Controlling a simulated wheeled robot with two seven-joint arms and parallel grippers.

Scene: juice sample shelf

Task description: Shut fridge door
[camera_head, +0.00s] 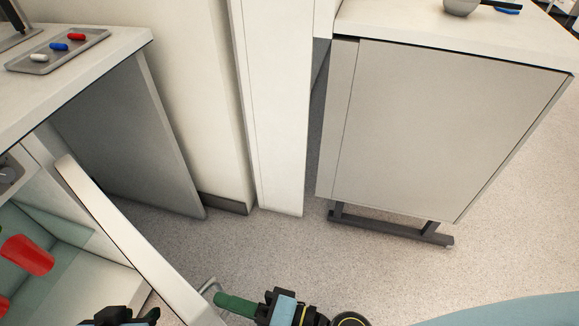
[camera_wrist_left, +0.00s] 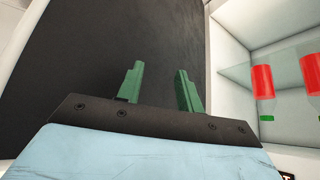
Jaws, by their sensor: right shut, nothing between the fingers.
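The fridge door (camera_head: 130,240) stands open at the lower left of the head view, its edge running diagonally. A thin handle (camera_head: 208,286) shows near its lower end. Behind the door, the fridge interior holds a red cup-like container (camera_head: 27,256). My right gripper (camera_head: 222,299) is shut and empty, its green fingers close by the handle; I cannot tell whether they touch. Only dark parts of my left gripper (camera_head: 120,318) show at the bottom edge. In the left wrist view its green fingers (camera_wrist_left: 158,88) are apart and empty, with red bottles (camera_wrist_left: 263,84) on a shelf to the right.
A counter (camera_head: 120,40) with a tray (camera_head: 85,37) of small coloured items stands above the fridge. A white pillar (camera_head: 275,120) is in the middle. A grey cabinet (camera_head: 440,125) stands at the right on a dark foot. The floor (camera_head: 270,245) between is clear.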

